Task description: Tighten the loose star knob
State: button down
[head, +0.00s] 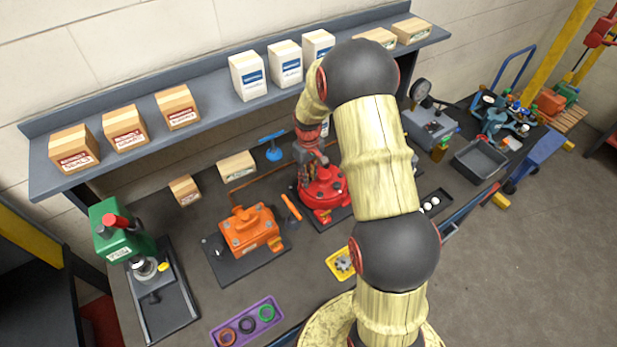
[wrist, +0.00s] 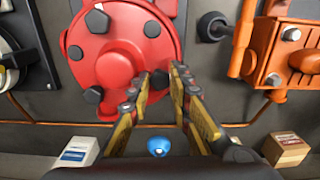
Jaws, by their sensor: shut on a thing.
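A red round pump housing (head: 325,192) stands on a dark plate mid-bench in the head view. It fills the upper middle of the wrist view (wrist: 118,62). Several dark knobs sit around its face, among them a top-left knob (wrist: 97,21), an upper-right knob (wrist: 152,28), a left knob (wrist: 75,52) and a lower knob (wrist: 93,95). My gripper (wrist: 161,78) is at the lower-right rim of the housing, shut on a dark star knob mostly hidden between its fingertips. I cannot tell how far this knob stands off the housing.
An orange motor (head: 250,232) stands left of the pump, with an orange-handled tool (head: 290,207) between them. A blue valve handle (head: 272,152) is behind. A shelf (head: 215,115) with boxes runs along the wall. A yellow tray (head: 331,265) and purple tray (head: 245,330) lie in front.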

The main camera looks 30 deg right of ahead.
jog(key=m+b, duration=0.1)
jog(key=m, duration=0.4)
jog(key=shift+w+m, duration=0.1)
jog(key=shift+m, duration=0.2)
jog(key=m, duration=0.5)
jog(key=shift+w+a+m+b, duration=0.1)
jog(key=shift+m+b, duration=0.2)
jog(key=shift+b, duration=0.05)
jog(key=m, duration=0.3)
jog(key=shift+r, duration=0.1)
jog(key=shift+w+r+m+b, duration=0.1)
jog(key=shift+m+b, duration=0.05)
jog(key=shift+m, duration=0.9)
jog(key=shift+w+m+b, duration=0.1)
jog(key=shift+m+b, duration=0.05)
jog(key=shift+m, duration=0.9)
jog(key=c, duration=2)
grip_release()
jog(key=shift+o, duration=0.5)
jog(key=shift+s, duration=0.1)
